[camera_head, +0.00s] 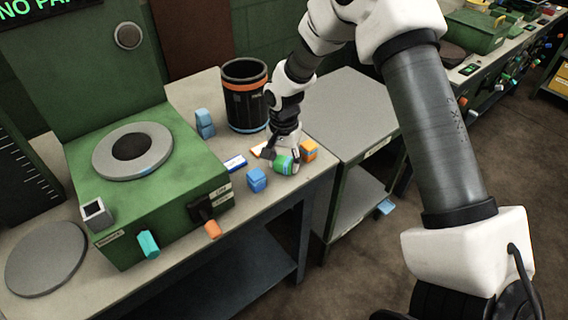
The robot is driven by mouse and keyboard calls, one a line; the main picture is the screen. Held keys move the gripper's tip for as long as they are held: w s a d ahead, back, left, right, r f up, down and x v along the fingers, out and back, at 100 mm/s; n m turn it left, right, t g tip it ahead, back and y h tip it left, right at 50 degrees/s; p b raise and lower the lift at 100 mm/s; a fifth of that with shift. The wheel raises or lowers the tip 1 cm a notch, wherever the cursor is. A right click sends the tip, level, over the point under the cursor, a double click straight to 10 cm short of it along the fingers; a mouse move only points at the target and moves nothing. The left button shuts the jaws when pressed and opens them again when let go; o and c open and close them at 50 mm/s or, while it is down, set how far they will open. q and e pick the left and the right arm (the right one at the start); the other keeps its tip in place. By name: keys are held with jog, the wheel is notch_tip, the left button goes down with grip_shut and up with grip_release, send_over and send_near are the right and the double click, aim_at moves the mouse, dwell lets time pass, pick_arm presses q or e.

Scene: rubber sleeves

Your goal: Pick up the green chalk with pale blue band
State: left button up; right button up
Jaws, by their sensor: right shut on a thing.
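The green chalk with a pale blue band (281,164) is at the right end of the workbench, at its front edge. It lies roughly sideways, between the fingers of my right gripper (283,160). My right gripper points down and is shut on the chalk. Part of the chalk is hidden by the fingers. I cannot tell whether it still touches the bench. My left gripper is not in view.
A blue cube (257,179) and an orange block (309,149) stand close to the gripper. A green machine (150,190) fills the left. A grey cart (350,112) adjoins the bench.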

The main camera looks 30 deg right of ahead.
jog(key=shift+r, duration=0.45)
jog(key=shift+s+a+r+b, duration=0.15)
jog(key=shift+s+r+b, duration=0.15)
jog(key=shift+r, duration=0.15)
jog(key=shift+s+a+r+b, duration=0.15)
jog(key=shift+r+b, duration=0.1)
jog(key=shift+r, duration=0.2)
jog(key=s+a+b, duration=0.1)
jog(key=s+a, duration=0.2)
jog(key=s, duration=0.3)
jog(key=s+a+r+b, duration=0.1)
jog(key=s+a, duration=0.3)
jog(key=s, duration=0.3)
jog(key=shift+a+r+b, duration=0.25)
jog(key=shift+a+b, duration=0.05)
